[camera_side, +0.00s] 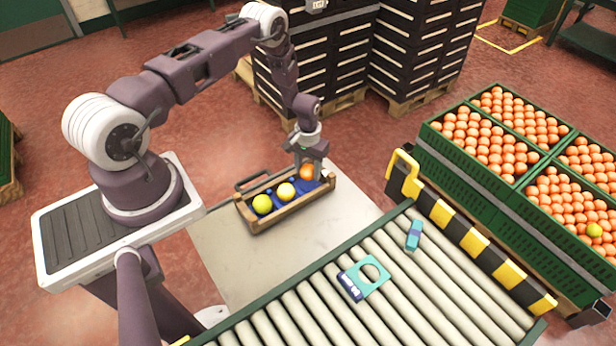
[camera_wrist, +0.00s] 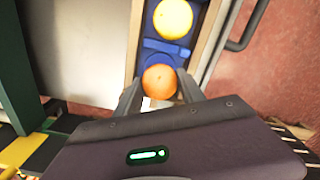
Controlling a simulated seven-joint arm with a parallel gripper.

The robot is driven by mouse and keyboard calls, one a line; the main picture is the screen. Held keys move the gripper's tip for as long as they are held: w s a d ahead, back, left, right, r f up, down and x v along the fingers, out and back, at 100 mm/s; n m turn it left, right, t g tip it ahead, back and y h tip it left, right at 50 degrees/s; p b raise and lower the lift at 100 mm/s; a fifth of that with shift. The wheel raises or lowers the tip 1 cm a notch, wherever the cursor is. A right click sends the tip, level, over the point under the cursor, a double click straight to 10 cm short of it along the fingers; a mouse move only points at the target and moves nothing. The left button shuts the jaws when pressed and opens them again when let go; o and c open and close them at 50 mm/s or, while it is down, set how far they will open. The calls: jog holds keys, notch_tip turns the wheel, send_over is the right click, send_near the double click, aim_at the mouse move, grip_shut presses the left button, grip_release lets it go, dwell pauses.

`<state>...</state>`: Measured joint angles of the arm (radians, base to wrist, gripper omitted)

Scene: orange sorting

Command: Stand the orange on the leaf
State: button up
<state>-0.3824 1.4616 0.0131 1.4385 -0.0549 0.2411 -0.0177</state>
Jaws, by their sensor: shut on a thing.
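The orange (camera_side: 307,171) is between the fingers of my gripper (camera_side: 308,165), at the right end of a wooden tray (camera_side: 267,222) with blue inserts. In the wrist view the orange (camera_wrist: 159,82) lies between the two fingertips (camera_wrist: 158,88), which are closed on its sides. I cannot tell whether it touches the tray's floor. One yellow fruit (camera_wrist: 173,19) shows beyond the orange in the wrist view. I cannot make out a leaf for certain.
The tray stands on a pale table (camera_side: 230,260). A roller conveyor (camera_side: 330,317) in front carries a teal holed plate (camera_side: 375,287) and a small teal block (camera_side: 413,235). A yellow-black barrier (camera_side: 470,241) and green crates (camera_side: 500,206) of oranges stand right. Dark stacked crates (camera_side: 330,65) stand behind.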

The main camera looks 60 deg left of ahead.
aim_at(312, 233)
notch_tip(312, 233, up, 5)
jog(key=shift+d+r, duration=0.15)
jog(key=shift+s+d+r, duration=0.1)
jog(key=shift+s+d, duration=0.2)
jog(key=shift+d, duration=0.3)
jog(key=s+d+f+m, duration=0.2)
jog(key=s+d+m, duration=0.45)
jog(key=d, duration=0.65)
jog(key=shift+n, duration=0.65)
jog(key=shift+s+f, duration=0.3)
jog(key=shift+f, duration=0.9)
jog(key=shift+s+f, duration=0.35)
jog(key=shift+f, duration=0.9)
jog(key=shift+s+f, duration=0.3)
jog(key=shift+f, duration=0.9)
jog(key=shift+f, duration=0.6)
jog(key=o, duration=1.9)
jog(key=shift+c, duration=0.2)
